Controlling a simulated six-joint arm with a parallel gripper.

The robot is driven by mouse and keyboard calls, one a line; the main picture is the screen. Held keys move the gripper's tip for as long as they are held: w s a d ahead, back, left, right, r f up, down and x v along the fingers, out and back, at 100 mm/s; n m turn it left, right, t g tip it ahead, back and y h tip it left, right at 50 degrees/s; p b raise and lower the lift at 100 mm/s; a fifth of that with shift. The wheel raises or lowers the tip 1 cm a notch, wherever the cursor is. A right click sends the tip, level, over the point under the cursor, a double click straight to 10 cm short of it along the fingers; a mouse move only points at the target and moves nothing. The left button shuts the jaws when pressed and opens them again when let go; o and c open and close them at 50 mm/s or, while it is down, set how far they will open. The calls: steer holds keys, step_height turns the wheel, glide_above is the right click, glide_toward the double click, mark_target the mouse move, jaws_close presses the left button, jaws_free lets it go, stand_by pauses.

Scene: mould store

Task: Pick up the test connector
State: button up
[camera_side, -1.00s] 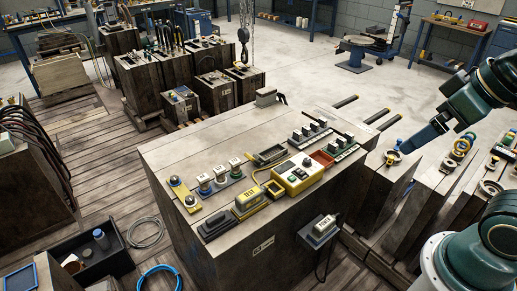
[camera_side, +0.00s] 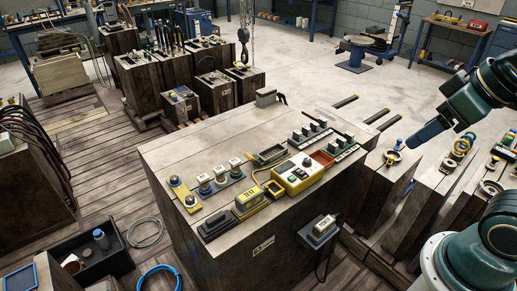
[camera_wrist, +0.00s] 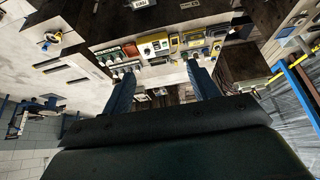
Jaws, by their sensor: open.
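A yellow block with a "TEST" label (camera_side: 250,200), which looks like the test connector, sits near the front edge of the large dark wooden block's top (camera_side: 190,150). My gripper (camera_side: 412,145) is well to the right of the block, apart from the connector. In the wrist view its two blue fingers are spread (camera_wrist: 161,70), with nothing held between them. Small yellow items show beyond the fingertips there, too small to read.
A red tray (camera_side: 322,159), a black tray (camera_side: 270,155) and rows of small switches crowd the top. A grey device (camera_side: 320,230) sits on a lower ledge in front. Narrow blocks with rings (camera_side: 460,148) stand at right. The block's left rear top is clear.

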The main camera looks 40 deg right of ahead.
steer(key=shift+w, duration=0.1)
steer(key=n+g, duration=0.6)
steer(key=n, duration=1.2)
glide_above(251, 193)
step_height(251, 193, down, 21)
steer(key=shift+w+f, duration=0.1)
steer(key=shift+f, duration=4.1)
